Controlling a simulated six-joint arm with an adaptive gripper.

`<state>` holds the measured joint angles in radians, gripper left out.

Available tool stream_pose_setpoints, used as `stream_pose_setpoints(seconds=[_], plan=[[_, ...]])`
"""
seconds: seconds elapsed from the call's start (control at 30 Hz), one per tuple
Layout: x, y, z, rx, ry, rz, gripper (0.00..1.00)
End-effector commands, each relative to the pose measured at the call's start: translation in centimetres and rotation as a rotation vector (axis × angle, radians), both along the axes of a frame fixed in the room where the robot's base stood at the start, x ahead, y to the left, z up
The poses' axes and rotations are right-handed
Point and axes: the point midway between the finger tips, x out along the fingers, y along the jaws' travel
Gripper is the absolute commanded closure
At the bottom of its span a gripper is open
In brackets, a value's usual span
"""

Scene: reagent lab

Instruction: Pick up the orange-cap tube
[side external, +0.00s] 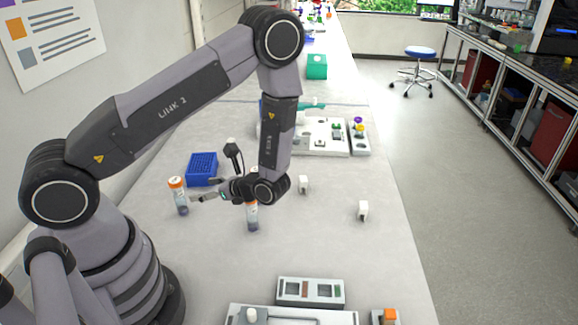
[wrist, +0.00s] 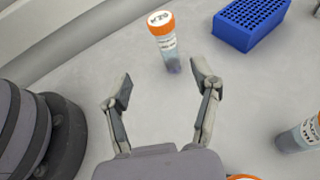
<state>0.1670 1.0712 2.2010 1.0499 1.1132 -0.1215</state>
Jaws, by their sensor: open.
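An orange-cap tube (side external: 179,197) with a white label stands upright on the bench, left of my gripper (side external: 197,198) in the side view. In the wrist view the same tube (wrist: 166,44) stands just beyond my open fingertips (wrist: 161,73), roughly centred between them. The fingers are spread and empty, apart from the tube. A second tube (side external: 252,218) stands below my wrist in the side view, its top partly hidden by my arm. The wrist view shows another labelled tube (wrist: 297,138) at the right edge and an orange cap (wrist: 243,177) cut off at the bottom.
A blue rack (side external: 202,168) sits behind the tube; it also shows in the wrist view (wrist: 248,24). Two small white items (side external: 303,184) (side external: 363,211) stand to the right. Grey-white equipment (side external: 312,292) is at the front. Bench left of the tube is clear.

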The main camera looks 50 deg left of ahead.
Motion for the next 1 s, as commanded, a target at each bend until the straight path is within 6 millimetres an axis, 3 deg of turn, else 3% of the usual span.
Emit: stream_pose_setpoints(seconds=[0.3, 0.53, 0.8, 1.0], plan=[[-2.3, 5.1, -2.3, -0.002, 0.001, 0.007, 0.38], [-2.7, 6.6, -3.1, -0.003, 0.000, 0.007, 0.38], [-3.5, 9.9, -4.9, -0.003, 0.000, 0.007, 0.38], [-3.7, 10.3, -5.0, -0.003, -0.003, 0.004, 0.38]])
